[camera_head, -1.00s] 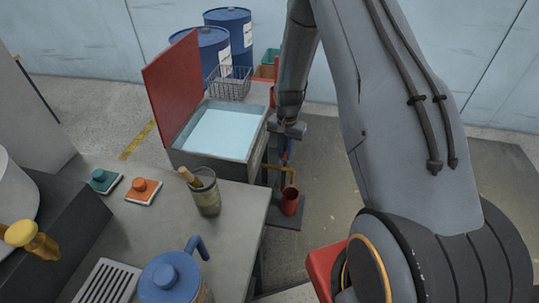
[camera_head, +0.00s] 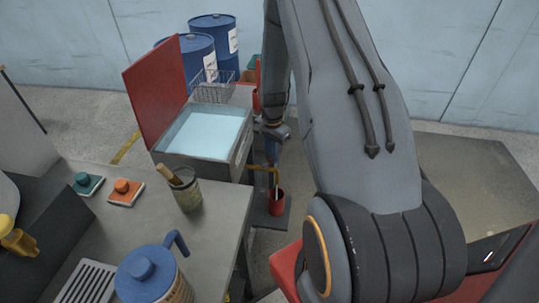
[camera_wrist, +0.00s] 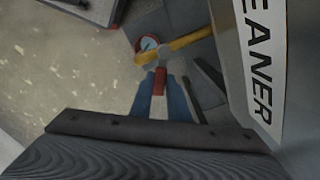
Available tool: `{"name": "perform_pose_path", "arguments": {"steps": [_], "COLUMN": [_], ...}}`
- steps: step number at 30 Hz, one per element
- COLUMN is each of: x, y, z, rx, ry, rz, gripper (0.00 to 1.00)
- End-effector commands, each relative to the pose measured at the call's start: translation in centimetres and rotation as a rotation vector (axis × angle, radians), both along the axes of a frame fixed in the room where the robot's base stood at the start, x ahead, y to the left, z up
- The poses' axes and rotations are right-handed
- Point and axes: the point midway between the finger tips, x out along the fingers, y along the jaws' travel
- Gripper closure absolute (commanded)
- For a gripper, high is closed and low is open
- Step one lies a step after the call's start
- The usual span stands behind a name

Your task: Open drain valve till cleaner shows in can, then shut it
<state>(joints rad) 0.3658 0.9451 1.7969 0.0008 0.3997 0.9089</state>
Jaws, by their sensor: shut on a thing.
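The grey tank (camera_head: 240,150) of pale blue cleaner (camera_head: 207,133) stands with its red lid raised. A yellow drain pipe (camera_head: 262,168) leaves its right side, above a red can (camera_head: 277,205). In the wrist view the pipe (camera_wrist: 190,40) ends over the can (camera_wrist: 138,42), whose round mouth shows a pale, bluish patch inside; its level is unclear. My gripper (camera_head: 272,152) is low beside the tank. In the wrist view its blue fingers (camera_wrist: 160,98) are shut on the red valve handle (camera_wrist: 160,80), which points crosswise to the pipe.
The tank's lettered side (camera_wrist: 258,60) is close on the right in the wrist view. A grey bench (camera_head: 225,215) holds a brush cup (camera_head: 188,192) and a blue-lidded jug (camera_head: 150,275). Blue drums (camera_head: 215,35) stand behind. Open floor lies right of my arm.

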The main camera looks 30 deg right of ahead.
Motion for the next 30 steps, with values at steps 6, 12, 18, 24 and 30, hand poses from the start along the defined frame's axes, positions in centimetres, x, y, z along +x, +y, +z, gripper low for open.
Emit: {"name": "perform_pose_path", "arguments": {"steps": [6,12,18,24,30], "x": [0.0,0.0,0.1,0.2,0.2], "y": [0.0,0.1,0.1,0.1,0.0], "z": [0.1,0.0,0.5,2.9,5.8], "rx": [0.0,0.0,-0.001,-0.002,-0.001], "ry": [0.0,0.0,-0.001,-0.004,-0.002], "rz": [0.002,0.004,0.004,0.004,0.004], "gripper": [0.68,0.66,0.66,0.66,0.66]}}
